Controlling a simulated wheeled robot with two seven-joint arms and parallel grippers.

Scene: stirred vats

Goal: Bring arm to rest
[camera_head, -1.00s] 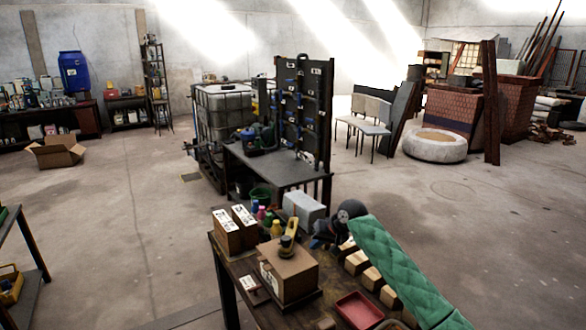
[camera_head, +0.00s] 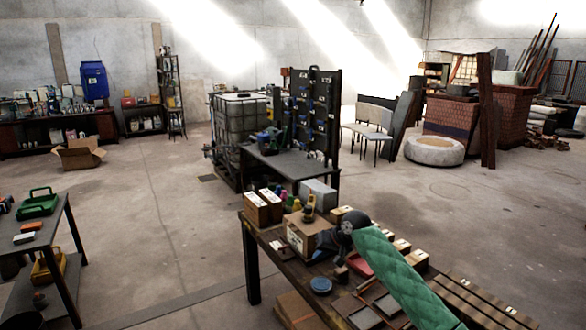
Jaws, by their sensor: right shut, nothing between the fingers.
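My right arm comes in from the lower right in a green quilted sleeve (camera_head: 400,276). My right gripper (camera_head: 322,251) is dark, shut and empty. It shows in front of the open cardboard-coloured box (camera_head: 300,240) on the workbench (camera_head: 285,262), and its height above the bench top is hard to tell. The fingertips are small and dark against the bench. My left arm and gripper are not in view.
The bench holds brown boxes (camera_head: 257,211), a blue round dish (camera_head: 321,285), a red tray (camera_head: 358,264) and wooden blocks (camera_head: 402,246). A table with a green carrier (camera_head: 38,204) stands at left. The floor between (camera_head: 165,230) is clear.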

